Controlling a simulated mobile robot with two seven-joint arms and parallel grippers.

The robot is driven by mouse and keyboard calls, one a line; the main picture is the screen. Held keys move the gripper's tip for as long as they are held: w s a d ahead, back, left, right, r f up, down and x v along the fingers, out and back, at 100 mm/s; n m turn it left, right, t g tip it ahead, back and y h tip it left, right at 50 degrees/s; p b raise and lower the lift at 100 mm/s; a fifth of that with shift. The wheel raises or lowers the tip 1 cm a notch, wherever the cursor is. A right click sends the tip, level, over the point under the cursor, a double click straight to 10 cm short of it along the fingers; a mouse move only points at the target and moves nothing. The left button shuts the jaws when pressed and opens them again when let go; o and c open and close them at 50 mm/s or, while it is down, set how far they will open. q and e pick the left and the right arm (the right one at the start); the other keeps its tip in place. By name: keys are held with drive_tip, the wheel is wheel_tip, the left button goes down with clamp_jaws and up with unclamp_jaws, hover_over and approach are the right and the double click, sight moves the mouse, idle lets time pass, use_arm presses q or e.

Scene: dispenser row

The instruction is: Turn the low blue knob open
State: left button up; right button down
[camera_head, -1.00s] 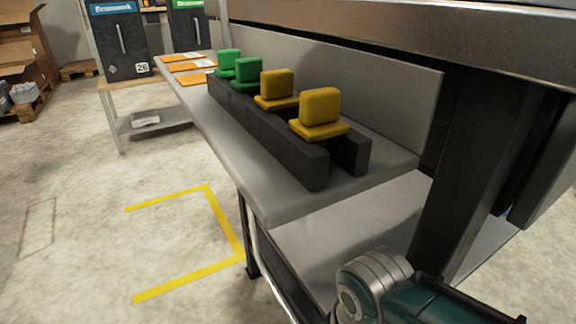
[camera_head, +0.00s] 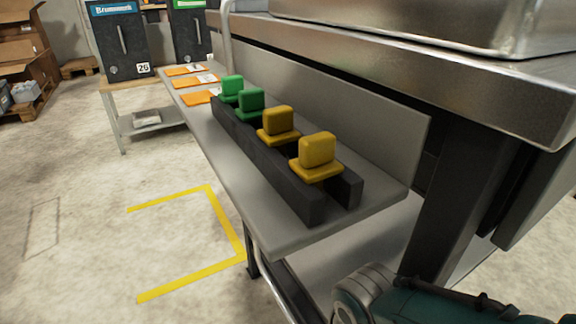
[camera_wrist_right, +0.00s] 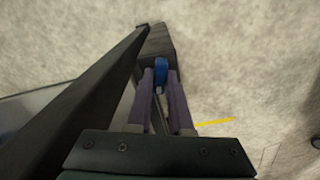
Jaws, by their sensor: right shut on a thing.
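The blue knob (camera_wrist_right: 161,70) shows in the right wrist view as a small blue piece in front of the end of a dark bar. My right gripper (camera_wrist_right: 160,82) is shut on it, with one purple finger on each side. Part of the knob is hidden between the fingers, so I cannot tell how far it is turned. In the head view the knob and the right gripper are hidden; only my teal right arm shows at the bottom right. My left gripper is in neither view.
Green and yellow blocks (camera_head: 317,151) sit in a dark rack on a grey shelf (camera_head: 283,236). A steel counter (camera_head: 480,88) on dark legs stands at right. A dark beam (camera_wrist_right: 85,95) runs beside my right gripper. The floor at left is open, with yellow tape (camera_head: 190,280).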

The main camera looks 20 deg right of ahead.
drive_tip(key=shift+n, duration=2)
drive_tip(key=c, duration=0.8)
unclamp_jaws()
wheel_tip(320, 180, up, 8)
drive_tip(key=p, duration=0.7)
drive_tip(key=shift+f, duration=0.25)
drive_tip(key=shift+s, duration=0.15)
